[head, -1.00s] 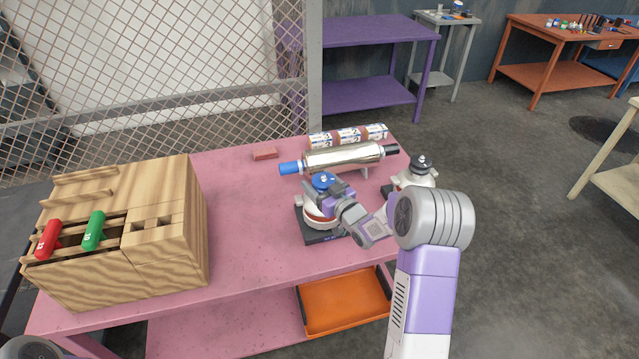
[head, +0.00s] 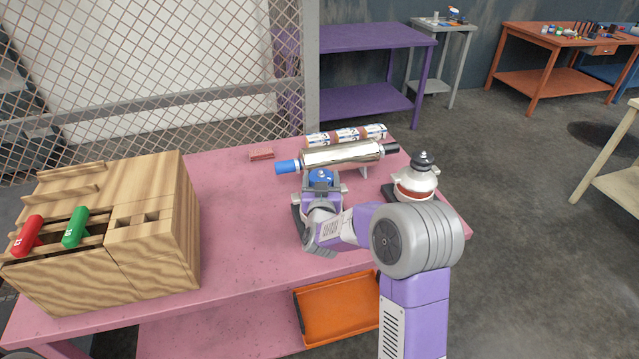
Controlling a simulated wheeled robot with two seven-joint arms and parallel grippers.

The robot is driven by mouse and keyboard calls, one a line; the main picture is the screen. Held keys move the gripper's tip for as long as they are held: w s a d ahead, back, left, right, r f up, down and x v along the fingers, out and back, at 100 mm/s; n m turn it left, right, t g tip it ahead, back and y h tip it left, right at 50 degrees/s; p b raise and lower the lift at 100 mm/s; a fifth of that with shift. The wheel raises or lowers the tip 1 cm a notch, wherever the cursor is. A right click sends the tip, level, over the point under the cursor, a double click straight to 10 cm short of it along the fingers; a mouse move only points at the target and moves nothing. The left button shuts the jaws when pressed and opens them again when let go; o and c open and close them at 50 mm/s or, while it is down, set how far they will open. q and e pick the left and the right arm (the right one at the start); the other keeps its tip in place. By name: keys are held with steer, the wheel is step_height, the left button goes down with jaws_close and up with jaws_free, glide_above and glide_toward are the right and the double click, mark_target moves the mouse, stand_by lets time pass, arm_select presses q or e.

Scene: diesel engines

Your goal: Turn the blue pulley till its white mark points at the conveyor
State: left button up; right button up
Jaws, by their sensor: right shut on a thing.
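A small blue pulley (head: 321,177) sits on top of a low unit on the pink table, in front of a shiny silver cylinder. My right gripper (head: 322,190) reaches it from the front and is shut on it. The gripper and wrist hide most of the unit; only a bit of its dark base (head: 297,218) shows at the left. I cannot make out which way the pulley's white mark points. I cannot pick out a conveyor for certain. My left gripper is not in view.
The silver cylinder (head: 342,156), with blue and black ends, lies just behind the pulley, with labelled cans (head: 346,136) beyond. A white and red unit with a black top (head: 417,178) stands at right. A wooden rack (head: 150,225) fills the table's left. The table's middle is clear.

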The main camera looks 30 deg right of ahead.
steer(key=m+g+h+p, duration=0.1)
steer(key=h, duration=0.1)
steer(key=m+g+h+p, duration=0.1)
steer(key=m+g+h, duration=0.1)
steer(key=shift+s+d+r+m+g, duration=0.1)
steer(key=shift+r+m+g, duration=0.05)
steer(key=shift+m+g, duration=0.15)
steer(key=shift+s+d+m+g+h+p, duration=0.1)
steer(key=shift+m+g+h+p, duration=0.5)
steer(key=shift+g, duration=0.45)
steer(key=shift+s+d+m+g+h+p, duration=0.15)
steer(key=shift+m+g+h+p, duration=0.2)
steer(key=shift+m+g+h, duration=0.55)
steer(key=shift+s+d+m+g+h+p, duration=0.1)
steer(key=shift+m+g+h+p, duration=0.4)
steer(key=shift+m+g, duration=0.5)
steer(key=shift+g, duration=0.45)
steer(key=o, duration=0.9)
steer(key=shift+o, duration=0.2)
steer(key=shift+a, duration=0.1)
steer(key=p+v, duration=0.1)
steer(key=v, duration=0.6)
steer(key=shift+s+a, duration=0.2)
